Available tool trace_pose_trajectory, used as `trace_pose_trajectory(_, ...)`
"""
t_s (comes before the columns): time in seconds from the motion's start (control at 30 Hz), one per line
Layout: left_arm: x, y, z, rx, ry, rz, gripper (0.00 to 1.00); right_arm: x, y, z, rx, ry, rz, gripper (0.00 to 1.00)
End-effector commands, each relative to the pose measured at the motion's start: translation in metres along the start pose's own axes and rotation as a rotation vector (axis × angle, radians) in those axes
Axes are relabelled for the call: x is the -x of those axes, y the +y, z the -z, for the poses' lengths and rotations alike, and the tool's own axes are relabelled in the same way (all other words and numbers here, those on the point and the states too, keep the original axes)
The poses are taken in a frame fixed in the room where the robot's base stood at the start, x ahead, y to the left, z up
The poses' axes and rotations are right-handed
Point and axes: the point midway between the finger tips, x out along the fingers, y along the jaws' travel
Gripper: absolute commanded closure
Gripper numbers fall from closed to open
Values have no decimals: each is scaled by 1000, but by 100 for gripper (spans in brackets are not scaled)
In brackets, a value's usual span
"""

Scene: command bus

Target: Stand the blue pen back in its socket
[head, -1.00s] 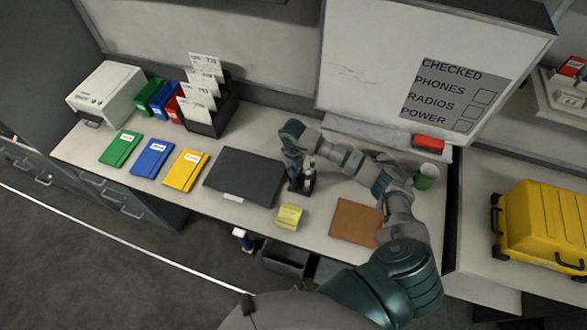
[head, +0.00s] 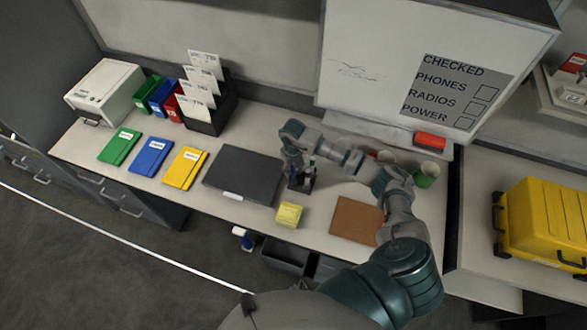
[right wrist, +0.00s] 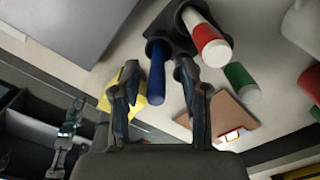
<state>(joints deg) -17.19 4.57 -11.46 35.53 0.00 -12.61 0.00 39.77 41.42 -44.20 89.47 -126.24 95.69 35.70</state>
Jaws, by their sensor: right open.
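The blue pen (right wrist: 157,72) stands in a socket of the dark pen holder (right wrist: 177,22), as far as the right wrist view shows; its lower end is hidden. My right gripper (right wrist: 157,80) is open, with one finger on each side of the blue pen. I see no clear grip on it. A red marker (right wrist: 207,40) and a green marker (right wrist: 241,80), both with white ends, show beside it. In the head view the holder (head: 301,183) stands on the desk below my right gripper (head: 294,167). My left gripper is not clearly seen.
A yellow note block (head: 289,215) and a brown pad (head: 356,221) lie in front of the holder. Colored folders (head: 151,157) lie farther left.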

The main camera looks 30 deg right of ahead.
Motion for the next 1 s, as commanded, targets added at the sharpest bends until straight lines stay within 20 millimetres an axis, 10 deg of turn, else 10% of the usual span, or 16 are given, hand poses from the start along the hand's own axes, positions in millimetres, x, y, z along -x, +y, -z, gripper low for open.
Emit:
trace_pose_trajectory(0.7, 0, 0, 0, 0, 1, 0, 60, 110, -1, -2, 0, -1, -1, 56)
trace_pose_trajectory(1.0, 0, 0, 0, 0, 1, 0, 60, 119, -1, -1, 0, 1, 0, 56)
